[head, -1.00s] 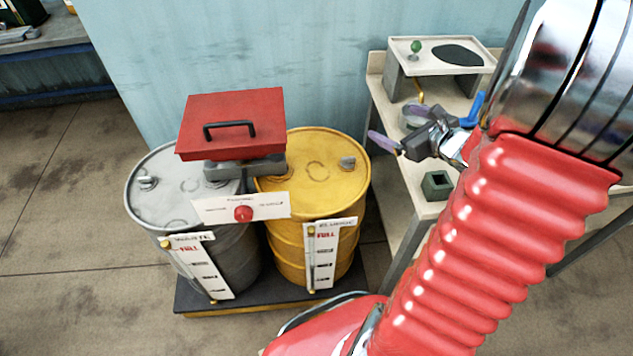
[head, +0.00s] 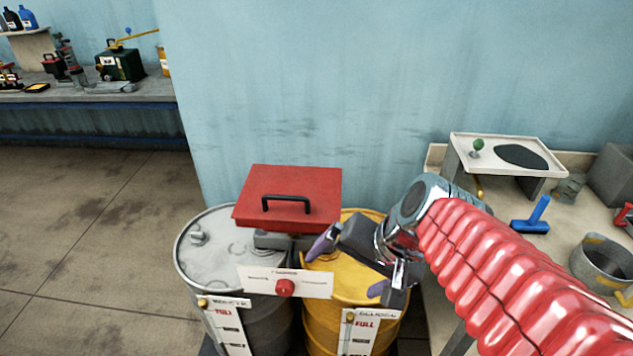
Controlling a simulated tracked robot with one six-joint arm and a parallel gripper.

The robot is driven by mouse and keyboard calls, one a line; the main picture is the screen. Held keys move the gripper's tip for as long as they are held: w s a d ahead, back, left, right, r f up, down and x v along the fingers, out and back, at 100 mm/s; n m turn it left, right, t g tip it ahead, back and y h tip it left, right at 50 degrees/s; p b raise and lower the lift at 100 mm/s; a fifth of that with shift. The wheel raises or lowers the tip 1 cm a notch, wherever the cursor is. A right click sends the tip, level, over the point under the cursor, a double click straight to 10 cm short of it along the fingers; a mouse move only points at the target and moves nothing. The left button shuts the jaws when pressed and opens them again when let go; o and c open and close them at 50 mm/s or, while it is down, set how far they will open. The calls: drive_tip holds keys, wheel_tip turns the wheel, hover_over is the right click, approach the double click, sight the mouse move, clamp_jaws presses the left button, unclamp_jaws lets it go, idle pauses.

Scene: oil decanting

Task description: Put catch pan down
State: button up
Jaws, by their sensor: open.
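My gripper (head: 350,266) is open, with its purple-tipped fingers apart and nothing between them. It hangs in front of the yellow drum (head: 322,328), just right of the red lidded box (head: 287,198). A round grey open-topped pan (head: 590,264) with yellowish marks sits on the workbench at the far right, well away from my gripper. It may be the catch pan, but I cannot be sure.
A grey drum (head: 196,243) stands left of the yellow one. A white gauge plate with a red knob (head: 285,287) spans them. The bench holds a white stand (head: 535,151) and a blue T-handle (head: 533,217). Another bench (head: 60,97) stands at far left. Floor at left is clear.

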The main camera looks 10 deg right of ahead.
drive_tip(key=shift+s+d+r+n+t+h, duration=0.2)
drive_tip(key=shift+s+r+n+h, duration=0.45)
drive_tip(key=shift+n, duration=0.5)
drive_tip(key=shift+s+d+r+n+t+h, duration=0.15)
drive_tip(key=shift+s+r+n+h, duration=0.25)
drive_tip(key=shift+s+n, duration=0.5)
drive_tip(key=shift+s+d+r+n+t+h, duration=0.2)
drive_tip(key=shift+s+r+n+h, duration=0.35)
drive_tip(key=shift+n, duration=0.8)
